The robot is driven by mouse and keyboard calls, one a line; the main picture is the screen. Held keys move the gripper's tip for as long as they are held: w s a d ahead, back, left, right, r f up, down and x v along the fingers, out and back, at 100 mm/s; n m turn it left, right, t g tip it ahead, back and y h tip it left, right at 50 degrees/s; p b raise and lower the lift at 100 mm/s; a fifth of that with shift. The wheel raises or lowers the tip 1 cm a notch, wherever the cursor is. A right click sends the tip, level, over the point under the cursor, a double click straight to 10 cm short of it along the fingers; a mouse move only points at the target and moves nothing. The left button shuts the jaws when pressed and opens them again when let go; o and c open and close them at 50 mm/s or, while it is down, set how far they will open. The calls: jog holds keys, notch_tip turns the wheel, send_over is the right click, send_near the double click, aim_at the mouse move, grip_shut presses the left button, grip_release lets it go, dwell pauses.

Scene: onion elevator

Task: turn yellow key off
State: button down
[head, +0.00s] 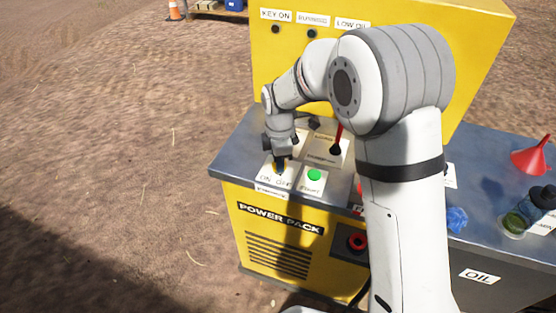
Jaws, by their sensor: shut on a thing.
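The yellow key (280,171) is on the power pack's top panel, by the ON and OFF lettering, and only a small bit of it shows. My gripper (281,161) points down over that spot from above and is shut on the key. The fingers hide most of the key, so I cannot tell which way it is turned. The yellow power pack (232,203) stands under a grey metal top.
A green start button (314,175) is just right of the key. A red funnel (531,156), a green-filled jar (514,224) and a blue cloth (456,218) lie at the right. My arm hides the middle of the bench.

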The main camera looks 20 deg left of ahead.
jog(key=c, duration=1.4)
grip_release()
jog(key=shift+o, duration=0.2)
notch_tip(320, 180, up, 8)
jog(key=shift+f, duration=0.1)
jog(key=s+d+r+m, duration=0.1)
jog(key=d+r+m, duration=0.2)
jog(key=d, duration=0.3)
jog(key=s+d+r+m, duration=0.2)
jog(key=d+m, duration=0.1)
jog(key=d, duration=0.3)
jog(key=s+d+r+m+t, duration=0.1)
jog(key=s+d+m+t, duration=0.1)
jog(key=s+d+m, duration=1.4)
jog(key=d+m, duration=0.1)
jog(key=d, duration=0.1)
jog(key=shift+s+d+t, duration=0.3)
jog(key=shift+d, duration=0.05)
